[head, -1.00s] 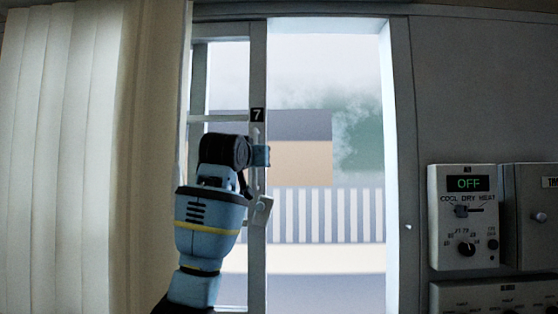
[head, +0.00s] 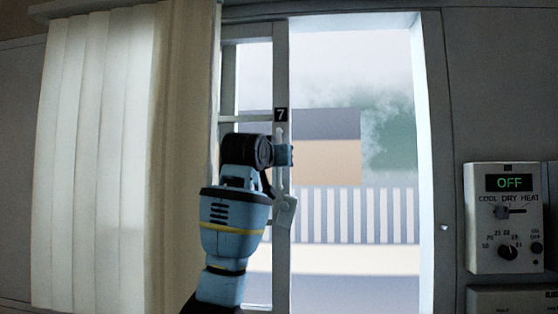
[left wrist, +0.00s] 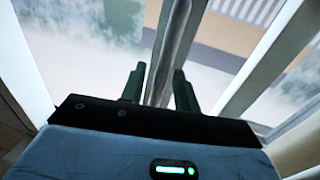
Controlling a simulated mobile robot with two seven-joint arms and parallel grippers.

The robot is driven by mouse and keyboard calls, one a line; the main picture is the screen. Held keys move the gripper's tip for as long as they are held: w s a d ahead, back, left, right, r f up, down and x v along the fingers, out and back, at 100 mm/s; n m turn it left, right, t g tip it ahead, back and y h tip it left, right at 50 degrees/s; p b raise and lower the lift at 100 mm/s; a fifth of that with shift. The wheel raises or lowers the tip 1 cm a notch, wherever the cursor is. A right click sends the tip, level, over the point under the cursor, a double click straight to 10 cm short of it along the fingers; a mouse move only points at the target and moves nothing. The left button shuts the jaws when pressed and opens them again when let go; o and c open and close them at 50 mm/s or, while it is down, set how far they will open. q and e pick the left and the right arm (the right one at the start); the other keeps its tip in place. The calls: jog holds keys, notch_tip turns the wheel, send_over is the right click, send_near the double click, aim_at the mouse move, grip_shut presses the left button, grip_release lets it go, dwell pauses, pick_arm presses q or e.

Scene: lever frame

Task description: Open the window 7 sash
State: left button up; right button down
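The window 7 sash (head: 281,70) has a grey frame and a black "7" label (head: 281,115). It stands at the left part of the window, with a wide clear opening to its right. A pale upright handle (head: 279,133) is on its stile, partly hidden by my gripper. My left gripper (head: 283,155) is at this handle, its fingers around it. In the left wrist view the two dark fingers (left wrist: 159,85) lie on either side of a grey bar, close against it. My right gripper is not in view.
A pale pleated curtain (head: 100,150) hangs left of the sash. The right window jamb (head: 425,160) bounds the opening. A white control panel (head: 505,215) reading "OFF" is on the wall at right. A small pale plate (head: 286,212) sits below the handle.

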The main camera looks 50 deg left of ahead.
pick_arm(q)
jog(key=v, duration=0.7)
jog(key=shift+s, duration=0.1)
dwell(0.5)
